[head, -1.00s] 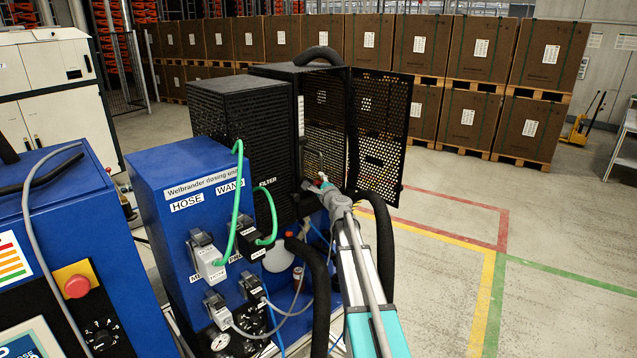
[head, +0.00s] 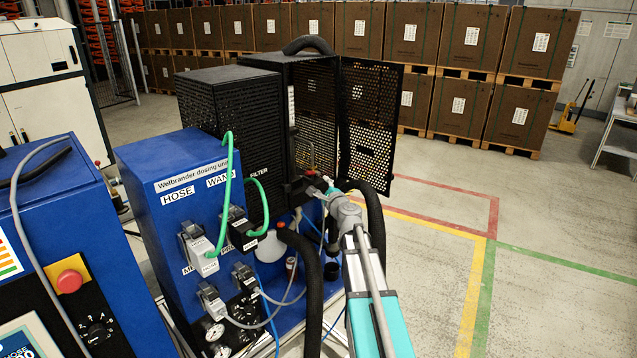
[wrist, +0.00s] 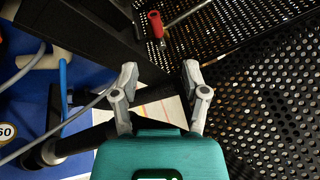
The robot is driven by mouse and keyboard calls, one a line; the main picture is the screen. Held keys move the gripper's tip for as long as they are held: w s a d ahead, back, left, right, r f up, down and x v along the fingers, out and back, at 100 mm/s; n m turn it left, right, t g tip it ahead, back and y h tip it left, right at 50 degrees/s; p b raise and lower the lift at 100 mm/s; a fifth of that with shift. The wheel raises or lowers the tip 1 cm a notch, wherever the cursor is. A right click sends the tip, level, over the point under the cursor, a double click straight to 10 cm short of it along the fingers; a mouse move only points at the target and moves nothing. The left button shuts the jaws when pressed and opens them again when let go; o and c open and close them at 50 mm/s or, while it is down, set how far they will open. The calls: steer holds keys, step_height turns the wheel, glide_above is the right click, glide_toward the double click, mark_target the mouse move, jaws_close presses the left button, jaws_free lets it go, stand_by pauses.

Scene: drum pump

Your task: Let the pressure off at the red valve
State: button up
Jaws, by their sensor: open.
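The red valve shows in the wrist view as a small red handle (wrist: 155,24) on a metal fitting, at the top of the picture. In the head view a small red spot, likely the same valve (head: 311,152), sits by the open mesh door. My gripper (wrist: 158,82) is open and empty, its two grey fingers apart. The red handle lies beyond the fingertips, between their lines and nearer the left one, with no contact visible. In the head view my gripper (head: 328,184) is at the filter housing, its fingers small and partly unclear.
A perforated black door (head: 375,125) stands open right of the gripper. The black filter housing (head: 235,115) and blue dosing unit (head: 150,215) stand to the left. Thick black hoses (head: 375,215) run close to my arm. Open floor (head: 560,235) lies to the right.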

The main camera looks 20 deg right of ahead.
mark_target(311, 174)
steer(key=shift+s, duration=1.15)
steer(key=r+n+g+y+p, duration=0.1)
steer(key=p, duration=0.2)
steer(key=d+r+n+g+p, duration=0.1)
steer(key=n+p, duration=0.1)
steer(key=p, duration=0.1)
steer(key=d+r+n+g+y+p, duration=0.1)
steer(key=p, duration=0.2)
steer(key=shift+w+r+y, duration=0.25)
steer(key=shift+y, duration=0.05)
steer(key=b+x, duration=0.1)
steer(key=x, duration=0.3)
steer(key=b+x, duration=0.1)
steer(key=x, duration=0.4)
steer(key=b+x, duration=0.2)
steer(key=x, duration=0.2)
steer(key=shift+w+a+f, duration=0.15)
steer(key=shift+w+f, duration=0.15)
steer(key=shift+f, duration=0.1)
